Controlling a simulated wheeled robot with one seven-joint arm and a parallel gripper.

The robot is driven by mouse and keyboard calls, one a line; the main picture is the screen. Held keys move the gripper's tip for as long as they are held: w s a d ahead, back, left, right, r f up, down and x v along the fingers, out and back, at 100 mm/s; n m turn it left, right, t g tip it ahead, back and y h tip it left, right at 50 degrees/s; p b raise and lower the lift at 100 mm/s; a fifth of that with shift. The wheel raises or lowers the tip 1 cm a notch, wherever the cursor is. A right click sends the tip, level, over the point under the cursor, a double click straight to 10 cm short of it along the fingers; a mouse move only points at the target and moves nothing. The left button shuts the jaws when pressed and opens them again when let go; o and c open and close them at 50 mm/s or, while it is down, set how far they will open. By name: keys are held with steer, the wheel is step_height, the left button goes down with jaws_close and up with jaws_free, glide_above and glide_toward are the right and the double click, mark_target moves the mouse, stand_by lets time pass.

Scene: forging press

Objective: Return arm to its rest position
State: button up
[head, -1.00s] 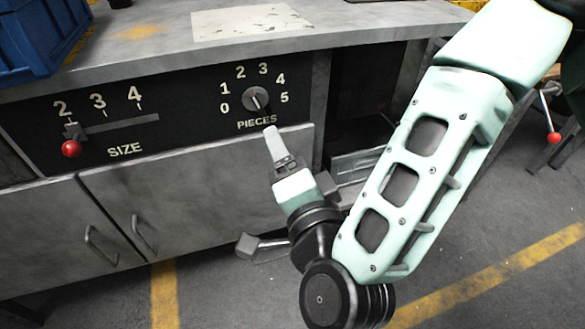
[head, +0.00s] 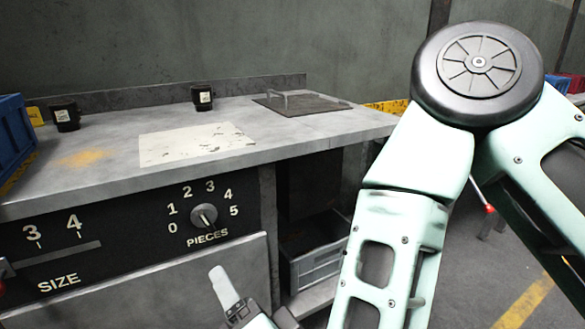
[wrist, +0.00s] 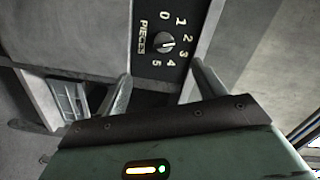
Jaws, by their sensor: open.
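My gripper (wrist: 163,92) is open in the wrist view, its two fingers spread apart with nothing between them. Beyond the gap is the black panel with the PIECES dial (wrist: 165,42). In the head view one finger of my gripper (head: 222,285) shows at the bottom edge, below and right of the PIECES dial (head: 203,216) and in front of the cabinet. The gripper looks apart from the dial. The dial's pointer direction is hard to read. My pale green arm folds up at the right of the head view.
A blue crate (head: 14,132) stands at left. A grey bin (head: 318,265) sits in the recess. Floor (head: 480,285) at right is open.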

steer(key=s+d+n+g+h, duration=0.45)
steer(key=d+n+g, duration=0.25)
steer(key=d, duration=0.4)
steer(key=s+d+n+g+h, duration=0.3)
steer(key=d+n+g+h, duration=0.3)
steer(key=d, duration=0.5)
step_height(320, 180, up, 28)
steer(key=n+g+y+p, duration=0.1)
steer(key=p, duration=2.7)
steer(key=shift+s+d, duration=0.2)
steer(key=shift+d, duration=0.15)
